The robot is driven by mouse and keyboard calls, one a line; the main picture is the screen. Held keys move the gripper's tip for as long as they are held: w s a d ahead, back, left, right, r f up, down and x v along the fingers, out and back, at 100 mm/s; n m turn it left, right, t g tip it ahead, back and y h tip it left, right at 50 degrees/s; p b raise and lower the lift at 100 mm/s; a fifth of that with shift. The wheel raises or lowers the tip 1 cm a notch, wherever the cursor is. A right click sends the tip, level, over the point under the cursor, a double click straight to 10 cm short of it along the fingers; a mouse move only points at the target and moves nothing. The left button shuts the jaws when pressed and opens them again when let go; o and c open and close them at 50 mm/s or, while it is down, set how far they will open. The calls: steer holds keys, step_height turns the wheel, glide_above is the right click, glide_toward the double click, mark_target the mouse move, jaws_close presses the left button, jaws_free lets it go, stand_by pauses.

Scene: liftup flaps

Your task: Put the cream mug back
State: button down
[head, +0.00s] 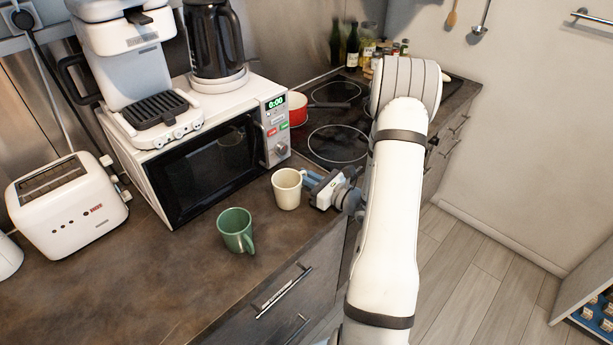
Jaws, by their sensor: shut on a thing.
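The cream mug (286,191) is upright at the front right part of the brown counter (150,285), close to the microwave's right front corner. I cannot tell if its base touches the counter. My gripper (307,181) comes in from the right and is shut on the mug at its handle side; the fingers partly hide the handle. A green mug (235,230) stands on the counter to the left and nearer the front edge, apart from my gripper.
A white microwave (212,165) with its door shut carries a coffee machine (130,60) and a kettle (213,45). A toaster (67,205) stands at left. The hob (335,143) with a red pot (297,108) lies behind my gripper. The counter's front left is clear.

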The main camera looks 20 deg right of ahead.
steer(key=shift+f, duration=0.1)
steer(key=c, duration=2)
jaws_free()
steer(key=shift+f, duration=0.1)
steer(key=o, duration=0.5)
